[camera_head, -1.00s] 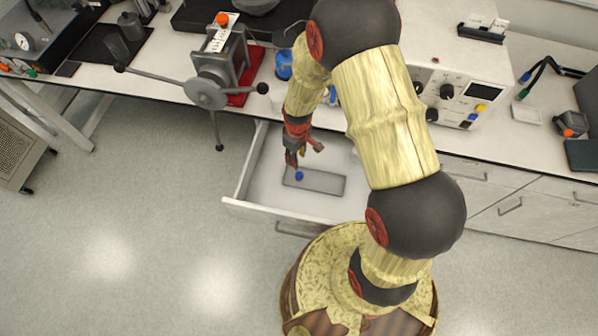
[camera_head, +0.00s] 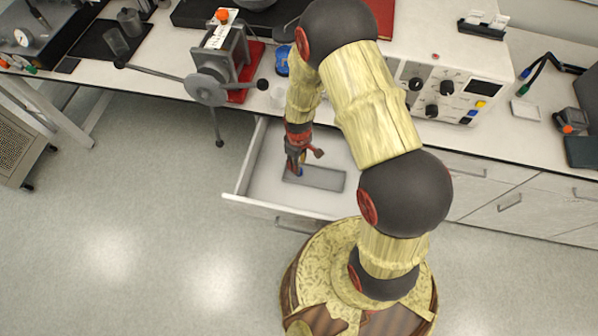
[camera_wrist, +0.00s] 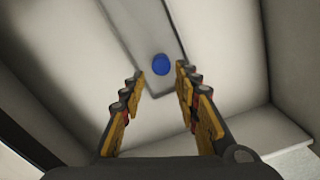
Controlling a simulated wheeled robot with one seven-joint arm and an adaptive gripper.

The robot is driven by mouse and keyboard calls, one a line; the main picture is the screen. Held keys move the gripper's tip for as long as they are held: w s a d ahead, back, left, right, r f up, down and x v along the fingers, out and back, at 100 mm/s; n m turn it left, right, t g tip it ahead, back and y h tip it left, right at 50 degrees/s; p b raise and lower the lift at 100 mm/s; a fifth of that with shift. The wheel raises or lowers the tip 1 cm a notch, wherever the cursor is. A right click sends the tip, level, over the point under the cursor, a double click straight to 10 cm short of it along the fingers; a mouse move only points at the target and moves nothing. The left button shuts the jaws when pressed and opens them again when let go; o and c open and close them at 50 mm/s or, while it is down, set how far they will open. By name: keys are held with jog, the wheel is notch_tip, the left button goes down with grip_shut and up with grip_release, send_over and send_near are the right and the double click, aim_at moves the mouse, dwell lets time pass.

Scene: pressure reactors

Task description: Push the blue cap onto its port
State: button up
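The blue cap (camera_wrist: 161,64) shows as a round blue spot on a grey tray (camera_wrist: 140,30) in the wrist view. In the head view the cap (camera_head: 298,171) is mostly covered by my gripper, at the left end of the grey tray (camera_head: 325,179). The tray lies in an open white drawer. My gripper (camera_wrist: 160,72) is open, with one finger on each side of the cap's line in the wrist view. In the head view my gripper (camera_head: 296,168) points down over the cap. I cannot tell how close the fingertips are to it. I cannot make out the cap's port.
The drawer's front wall (camera_head: 275,209) and left wall (camera_head: 247,160) border my gripper. On the bench stand a clamp-like device with a hand wheel (camera_head: 205,90), a blue-topped container (camera_head: 282,62) and a white instrument box (camera_head: 450,85).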

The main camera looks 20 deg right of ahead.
jog(key=f+b, duration=0.1)
jog(key=f, duration=0.4)
jog(key=shift+s+f, duration=0.1)
jog(key=shift+s, duration=0.1)
jog(key=c, duration=0.3)
jog(key=c, duration=0.4)
jog(key=shift+o, duration=0.2)
